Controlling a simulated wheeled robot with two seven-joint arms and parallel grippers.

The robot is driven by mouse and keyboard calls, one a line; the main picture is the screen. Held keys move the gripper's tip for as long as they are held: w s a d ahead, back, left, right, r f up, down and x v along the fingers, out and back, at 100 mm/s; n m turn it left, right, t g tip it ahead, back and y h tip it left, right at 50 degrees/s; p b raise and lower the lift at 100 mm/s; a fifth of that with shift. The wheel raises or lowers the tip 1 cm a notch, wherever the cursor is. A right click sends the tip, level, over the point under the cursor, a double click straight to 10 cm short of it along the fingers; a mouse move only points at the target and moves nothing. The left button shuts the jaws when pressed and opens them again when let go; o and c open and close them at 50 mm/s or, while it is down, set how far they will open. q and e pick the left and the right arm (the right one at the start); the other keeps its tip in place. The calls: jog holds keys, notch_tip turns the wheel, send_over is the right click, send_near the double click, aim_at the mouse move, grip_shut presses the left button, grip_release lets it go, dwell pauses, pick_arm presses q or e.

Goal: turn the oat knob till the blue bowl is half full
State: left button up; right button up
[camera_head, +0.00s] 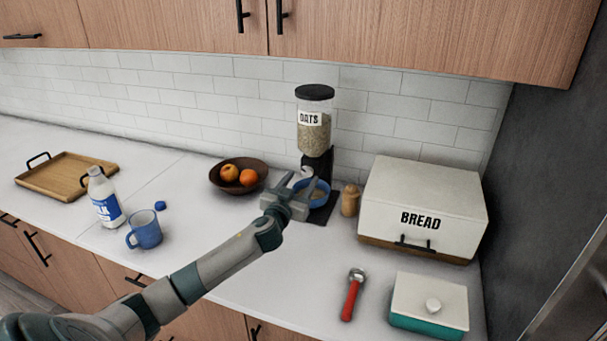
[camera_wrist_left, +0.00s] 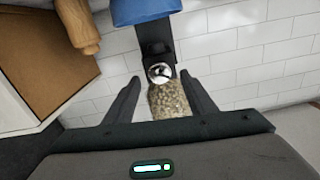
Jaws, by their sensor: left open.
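The oat dispenser (camera_head: 313,125), a clear canister with a black lid and an "OATS" label, stands by the tiled wall. Its silver knob (camera_head: 306,171) shows on the front and also in the left wrist view (camera_wrist_left: 160,73). My left gripper (camera_head: 295,182) is open in front of the knob. In the left wrist view its fingers (camera_wrist_left: 160,85) stand either side, apart from the knob. My right gripper is not in view.
A wooden fruit bowl (camera_head: 221,186) stands left of the dispenser. A wooden shaker (camera_head: 350,201) and the bread box (camera_head: 422,205) stand to its right. A red-handled tool (camera_head: 351,295) and a lidded teal box (camera_head: 429,307) lie in front. A mug (camera_head: 145,230) and bottle (camera_head: 103,197) stand left.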

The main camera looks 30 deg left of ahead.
aim_at(308, 170)
pick_arm(q)
jog(key=shift+x, duration=1.1)
jog(key=shift+w, duration=0.15)
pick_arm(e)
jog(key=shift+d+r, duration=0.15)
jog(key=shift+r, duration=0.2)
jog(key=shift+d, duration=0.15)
pick_arm(q)
jog(key=shift+c, duration=0.6)
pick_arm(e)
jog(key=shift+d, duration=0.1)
pick_arm(q)
jog(key=c, duration=0.9)
